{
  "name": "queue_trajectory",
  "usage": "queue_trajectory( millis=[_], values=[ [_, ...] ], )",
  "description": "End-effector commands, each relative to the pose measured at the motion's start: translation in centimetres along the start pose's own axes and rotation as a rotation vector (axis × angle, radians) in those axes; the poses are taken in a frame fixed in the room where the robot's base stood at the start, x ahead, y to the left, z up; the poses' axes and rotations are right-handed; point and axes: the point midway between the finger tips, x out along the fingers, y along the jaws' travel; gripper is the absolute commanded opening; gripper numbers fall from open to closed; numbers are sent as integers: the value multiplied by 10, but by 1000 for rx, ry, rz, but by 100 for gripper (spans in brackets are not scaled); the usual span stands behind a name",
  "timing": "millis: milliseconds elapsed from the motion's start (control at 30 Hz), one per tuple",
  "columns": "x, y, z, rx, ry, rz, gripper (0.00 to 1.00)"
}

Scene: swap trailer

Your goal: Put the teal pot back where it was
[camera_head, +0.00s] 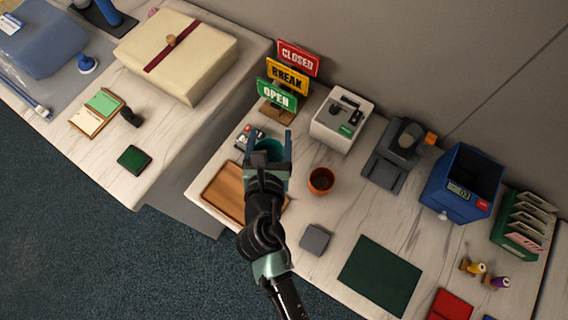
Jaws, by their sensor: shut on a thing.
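The teal pot (268,148) is between the two fingers of my gripper (269,146), near the left end of the marble-topped counter. My gripper is shut on it. The fingers and wrist hide much of the pot, and I cannot tell whether it touches the surface or hangs above it. A wooden tray (220,190) lies just below and left of my gripper, partly covered by my arm. An orange-brown pot (321,181) with dark contents stands on the counter to the right of my gripper.
Behind my gripper stands a sign stack (277,96) reading CLOSED, BREAK, OPEN. A white device (341,120), a grey machine (398,155) and a blue bin (461,184) stand to the right. A small grey block (315,239) and a dark green mat (379,275) lie in front. A higher counter with a cream parcel (176,57) is left.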

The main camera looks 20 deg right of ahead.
Motion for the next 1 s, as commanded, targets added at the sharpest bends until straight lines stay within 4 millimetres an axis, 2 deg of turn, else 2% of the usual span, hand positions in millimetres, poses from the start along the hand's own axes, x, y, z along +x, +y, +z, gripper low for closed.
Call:
queue_trajectory(
  millis=[33,100,333,433,633,867,1000],
  values=[
    [18,-10,-14,21,-4,-42,22],
    [30,-20,-16,39,-1,-87,22],
    [52,-42,-17,72,7,-172,22],
    [57,-46,-26,74,11,-182,22],
    [71,-46,-61,74,13,-184,22],
    [78,-46,-78,73,11,-182,22],
    [85,-47,-97,73,12,-182,22]
  ],
)
